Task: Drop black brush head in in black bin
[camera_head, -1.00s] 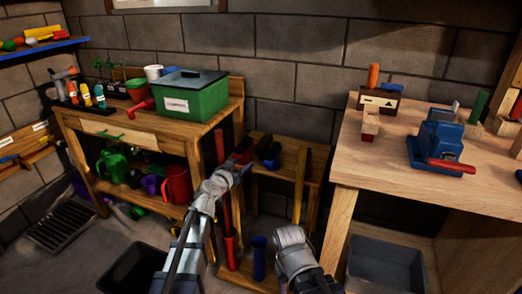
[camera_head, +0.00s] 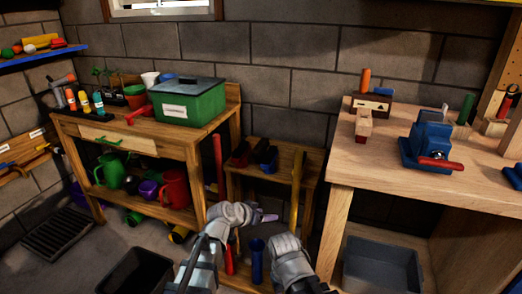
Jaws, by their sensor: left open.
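Dark brush heads sit on the small wooden rack (camera_head: 285,187) in the middle. One has red on it (camera_head: 241,154) and one has blue on it (camera_head: 264,157); I cannot tell which is the black one. A black bin (camera_head: 137,272) stands on the floor at the lower left, its inside dark. My left gripper (camera_head: 268,217) is open, in front of and below the rack top, apart from the brush heads. It looks empty. My right arm shows at the bottom middle, but its gripper is hidden.
A grey bin (camera_head: 382,266) stands under the workbench (camera_head: 345,200) on the right. Red and blue upright tubes (camera_head: 257,260) stand close by my left arm. A wooden potting table (camera_head: 150,142) with a green box (camera_head: 188,103) is at left. A floor drain (camera_head: 62,229) lies far left.

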